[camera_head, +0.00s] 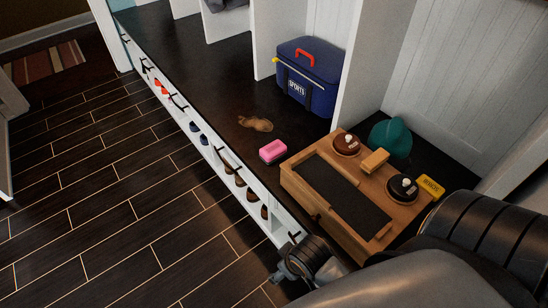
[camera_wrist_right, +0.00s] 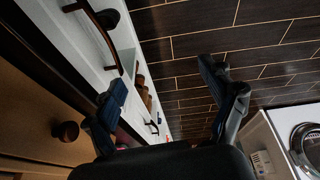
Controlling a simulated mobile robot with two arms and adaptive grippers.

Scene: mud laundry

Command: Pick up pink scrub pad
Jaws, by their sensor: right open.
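The pink scrub pad (camera_head: 272,151) lies on the dark bench top in the head view, near the front edge and just left of the wooden box. It has a pink upper part and a darker underside. My right gripper (camera_head: 292,268) is low in the head view, in front of the bench edge and well apart from the pad. In the right wrist view my right gripper (camera_wrist_right: 165,82) has its fingers spread, with nothing between them. My left gripper is not in view.
The wooden shoe-care box (camera_head: 300,175) stands right of the pad, with two round tins and a brush on it. Shoe cubbies line the bench front.

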